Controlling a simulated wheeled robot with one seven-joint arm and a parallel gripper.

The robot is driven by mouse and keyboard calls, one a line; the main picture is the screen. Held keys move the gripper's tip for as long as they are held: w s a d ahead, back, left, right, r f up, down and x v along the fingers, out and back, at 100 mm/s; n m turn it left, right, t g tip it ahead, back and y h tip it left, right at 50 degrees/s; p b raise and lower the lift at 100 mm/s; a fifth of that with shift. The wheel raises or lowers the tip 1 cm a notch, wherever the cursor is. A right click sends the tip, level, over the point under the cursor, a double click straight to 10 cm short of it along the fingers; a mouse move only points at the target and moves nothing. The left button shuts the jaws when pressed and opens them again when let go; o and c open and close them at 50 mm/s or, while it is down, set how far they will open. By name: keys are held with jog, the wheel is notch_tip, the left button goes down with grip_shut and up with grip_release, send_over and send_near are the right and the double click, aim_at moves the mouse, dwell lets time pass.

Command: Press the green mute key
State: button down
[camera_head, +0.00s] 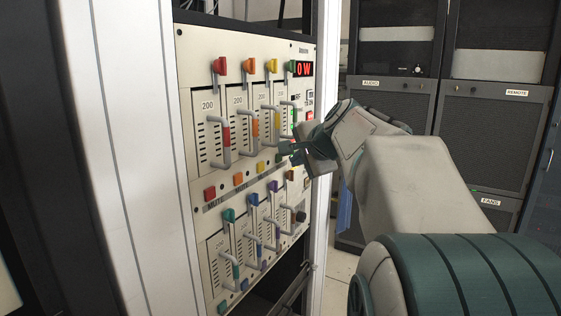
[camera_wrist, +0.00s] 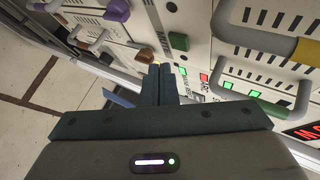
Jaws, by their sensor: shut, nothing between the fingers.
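The green mute key (camera_wrist: 179,41) is a small square block on the cream rack panel, beside printed lettering. In the wrist view it lies just beyond and slightly right of my fingertips. In the head view the green key (camera_head: 280,158) ends the row of red, orange and yellow keys, close to my fingertips and partly hard to separate from them. My gripper (camera_head: 287,149) has its dark fingers pointing at the panel. In the wrist view the fingers (camera_wrist: 161,68) are together and empty. Whether they touch the panel cannot be told.
Modules with U-shaped handles (camera_head: 225,135) and coloured latches fill the panel above and below the keys. A green-gripped handle (camera_wrist: 301,97) stands out right of my fingers. A brown latch (camera_wrist: 145,56) sits left of the key. Dark cabinets (camera_head: 485,130) stand behind; floor shows at left in the wrist view.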

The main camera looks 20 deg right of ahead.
jog(key=s+d, duration=0.1)
jog(key=s, duration=0.1)
jog(key=s+d+b, duration=0.1)
jog(key=shift+s+d, duration=0.35)
jog(key=shift+d, duration=0.05)
jog(key=shift+d, duration=0.1)
dwell(1.0)
